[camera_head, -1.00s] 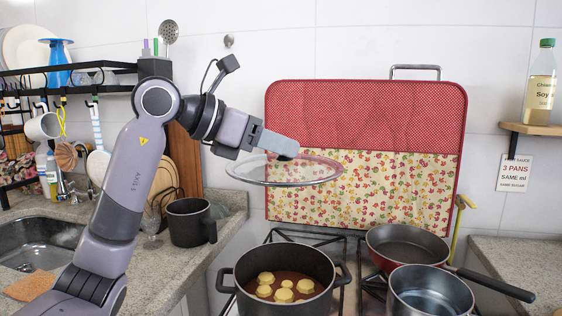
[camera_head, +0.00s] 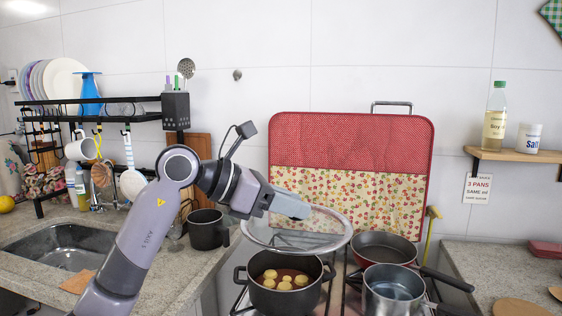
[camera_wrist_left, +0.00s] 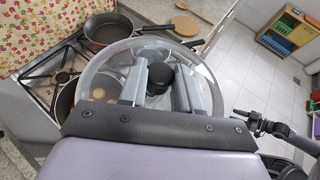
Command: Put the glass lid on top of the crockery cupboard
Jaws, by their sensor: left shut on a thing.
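My left gripper (camera_head: 296,208) is shut on the glass lid (camera_head: 342,240) and holds it in the air above the stove, a little over the dark pot. The lid is a clear disc with a metal rim, tilted in the head view. In the left wrist view the two fingers of my left gripper (camera_wrist_left: 160,90) close around the black knob (camera_wrist_left: 160,76) at the middle of the lid (camera_wrist_left: 205,72). No crockery cupboard can be made out; a black oversink rack (camera_head: 100,103) with plates stands at the left.
The dark pot (camera_head: 248,288) with yellowish pieces in sauce is just below the lid. A frying pan (camera_head: 385,247) and a steel saucepan (camera_head: 392,290) stand to the right. A red fabric cover (camera_head: 350,140) stands upright behind. A shelf (camera_head: 510,155) holds bottles.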

